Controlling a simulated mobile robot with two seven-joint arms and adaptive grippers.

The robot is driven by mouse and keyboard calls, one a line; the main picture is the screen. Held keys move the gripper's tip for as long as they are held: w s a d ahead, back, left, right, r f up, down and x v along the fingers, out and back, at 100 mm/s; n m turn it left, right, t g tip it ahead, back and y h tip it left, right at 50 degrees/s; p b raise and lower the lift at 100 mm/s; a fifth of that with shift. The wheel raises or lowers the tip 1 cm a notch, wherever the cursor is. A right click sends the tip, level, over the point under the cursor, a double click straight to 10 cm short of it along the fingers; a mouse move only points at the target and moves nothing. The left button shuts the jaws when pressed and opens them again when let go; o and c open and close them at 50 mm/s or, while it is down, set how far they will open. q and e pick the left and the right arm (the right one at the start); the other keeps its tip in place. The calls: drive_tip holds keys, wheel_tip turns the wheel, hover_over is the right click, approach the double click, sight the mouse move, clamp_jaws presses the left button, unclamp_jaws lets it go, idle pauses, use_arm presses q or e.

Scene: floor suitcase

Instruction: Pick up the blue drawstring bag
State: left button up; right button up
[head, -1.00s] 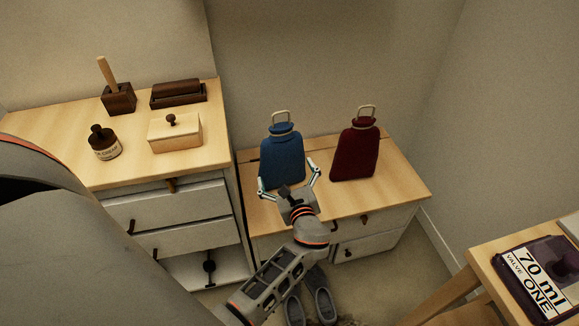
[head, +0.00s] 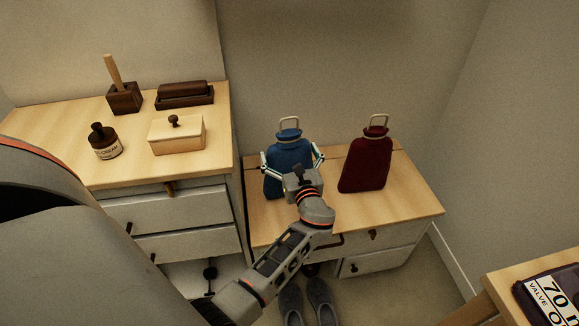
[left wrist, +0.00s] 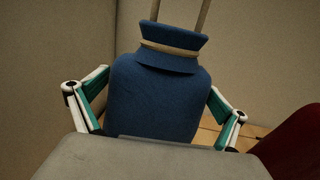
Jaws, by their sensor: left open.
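The blue drawstring bag (head: 288,155) stands upright on the low wooden cabinet, with a pale cord loop at its top. My left gripper (head: 292,160) is open, with one finger on each side of the bag. In the left wrist view the bag (left wrist: 160,95) fills the middle between the spread fingers (left wrist: 155,108). Whether the fingers touch it is not clear. The bag's lower part is hidden behind my gripper. My right gripper is not in view.
A dark red bag (head: 366,165) stands to the right on the same low cabinet (head: 405,200). The taller dresser (head: 60,140) on the left holds a jar (head: 104,142), a lidded box (head: 177,135) and dark wooden holders. Grey shoes (head: 320,298) lie on the floor.

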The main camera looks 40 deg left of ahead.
use_arm(q)
drive_tip(key=c, duration=1.2)
drive_tip(key=shift+r, duration=0.1)
drive_tip(key=c, duration=0.5)
drive_tip(key=shift+r, duration=0.1)
